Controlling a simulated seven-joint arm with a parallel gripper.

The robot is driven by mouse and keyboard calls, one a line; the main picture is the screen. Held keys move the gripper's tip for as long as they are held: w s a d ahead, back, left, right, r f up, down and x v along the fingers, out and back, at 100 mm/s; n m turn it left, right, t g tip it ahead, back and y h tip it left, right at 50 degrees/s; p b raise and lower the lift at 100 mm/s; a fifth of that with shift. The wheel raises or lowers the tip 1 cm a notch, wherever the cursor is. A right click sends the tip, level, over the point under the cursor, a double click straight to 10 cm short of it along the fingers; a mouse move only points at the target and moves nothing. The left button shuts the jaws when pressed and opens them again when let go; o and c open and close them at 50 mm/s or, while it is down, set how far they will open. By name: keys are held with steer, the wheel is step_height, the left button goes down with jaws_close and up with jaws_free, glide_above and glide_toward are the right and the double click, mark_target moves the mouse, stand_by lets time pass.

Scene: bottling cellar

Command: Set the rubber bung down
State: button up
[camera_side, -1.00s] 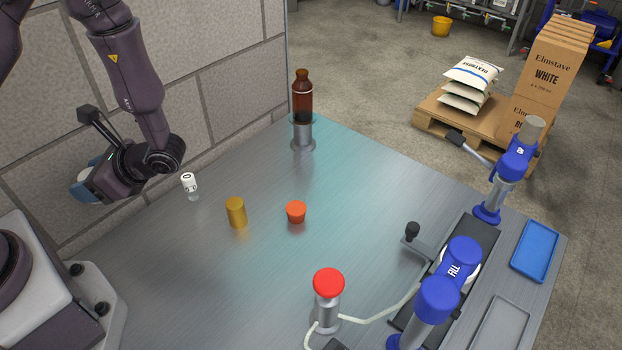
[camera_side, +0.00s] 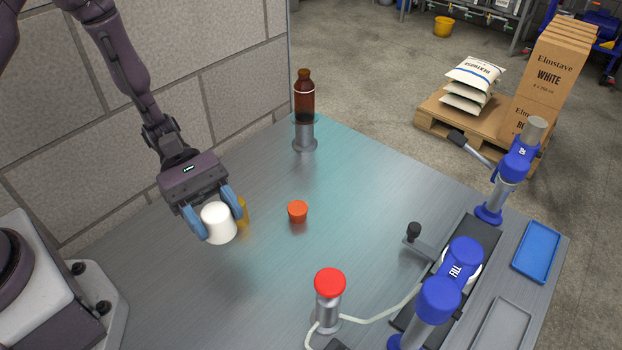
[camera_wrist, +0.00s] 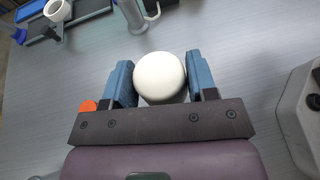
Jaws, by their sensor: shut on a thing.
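My gripper (camera_side: 212,218) is shut on a smooth white, slightly tapered cylinder (camera_side: 218,223), which looks like a rubber bung. In the wrist view this white bung (camera_wrist: 160,77) sits between my two blue fingers (camera_wrist: 160,82). It is held in front of a yellow-brown cylinder (camera_side: 243,209), which it partly hides. I cannot tell its exact height above the metal table (camera_side: 265,270). A smaller orange tapered stopper (camera_side: 297,211) stands on the table to the right, apart from my gripper, and shows at the left in the wrist view (camera_wrist: 88,106).
A brown bottle (camera_side: 304,95) stands on a metal post at the back. A red-topped post (camera_side: 329,300) with a pale hose stands in front. A blue filling machine (camera_side: 460,262) and a blue tray (camera_side: 536,251) are at the right. The table's middle is open.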

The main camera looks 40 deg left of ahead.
steer(key=w+r+n+t, duration=0.2)
steer(key=w+n+t, duration=0.4)
steer(key=w+t, duration=0.1)
steer(key=shift+w+y, duration=0.4)
steer(key=shift+w, duration=0.3)
steer(key=w+n+t, duration=0.1)
steer(key=w+a+n+t+y, duration=0.1)
steer(key=w, duration=0.1)
steer(key=w+a+r+n+t+y, duration=0.1)
steer(key=shift+w+r+n+t, duration=0.1)
steer(key=shift+w+n+t, duration=0.15)
steer(key=shift+n+t, duration=0.15)
steer(key=n+t+y, duration=0.1)
glide_above(328, 180)
steer(key=f, duration=0.9)
steer(key=shift+s, duration=0.3)
steer(key=shift+w+f, duration=0.2)
steer(key=shift+f, duration=0.75)
steer(key=shift+w+f, duration=0.15)
steer(key=shift+f, duration=0.8)
steer(key=shift+f, duration=0.1)
steer(key=o, duration=0.9)
steer(key=shift+o, duration=0.2)
